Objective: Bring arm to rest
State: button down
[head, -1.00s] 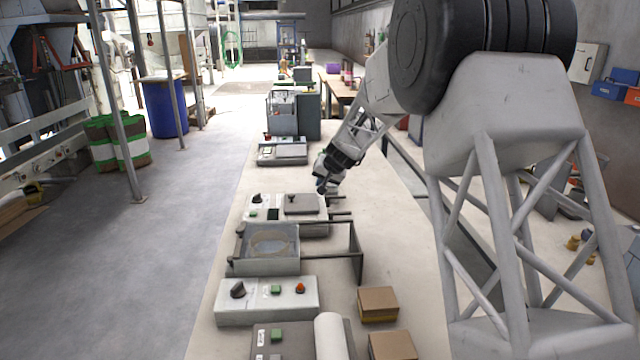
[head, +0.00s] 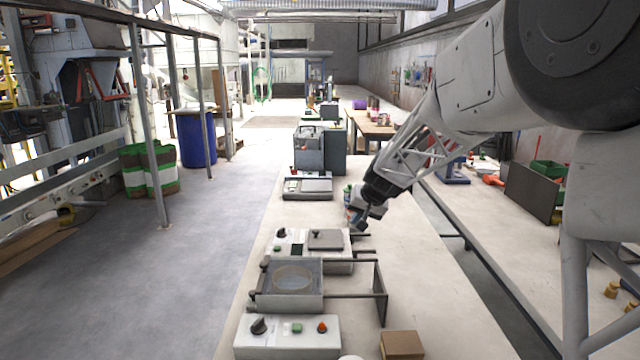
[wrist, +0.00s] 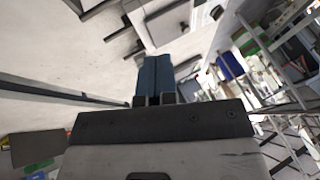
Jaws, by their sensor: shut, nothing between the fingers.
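My gripper (head: 357,225) hangs at the end of my arm over the workbench, in the middle of the head view. It appears just right of a white control box with a grey plate (head: 326,240); its exact height is hard to judge. In the wrist view my gripper (wrist: 153,62) shows as blue fingers pressed together, with nothing between them. My arm reaches in from the upper right, elbow high and forearm slanting down.
The bench (head: 290,218) carries a framed tray unit (head: 290,303), a control box with knobs (head: 287,338), a brown block (head: 401,345), a scale-like unit (head: 307,188) and a grey machine (head: 310,150). A second bench (head: 490,225) runs along the right.

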jog(key=s+d+r+g+h, duration=0.1)
jog(key=s+d+r, duration=0.15)
jog(key=s, duration=1.05)
jog(key=s+d+r+h, duration=0.1)
jog(key=s+r, duration=0.2)
jog(key=s, duration=1)
jog(key=s+d+f+h, duration=0.1)
jog(key=s+d+f, duration=0.1)
jog(key=s, duration=1)
jog(key=s+d+f+g+h, duration=0.1)
jog(key=s+d+f, duration=0.1)
jog(key=s, duration=1)
jog(key=shift+d+f+n+g, duration=0.2)
jog(key=shift+f+n+g, duration=0.15)
jog(key=shift+f, duration=0.2)
jog(key=c, duration=1.8)
grip_release()
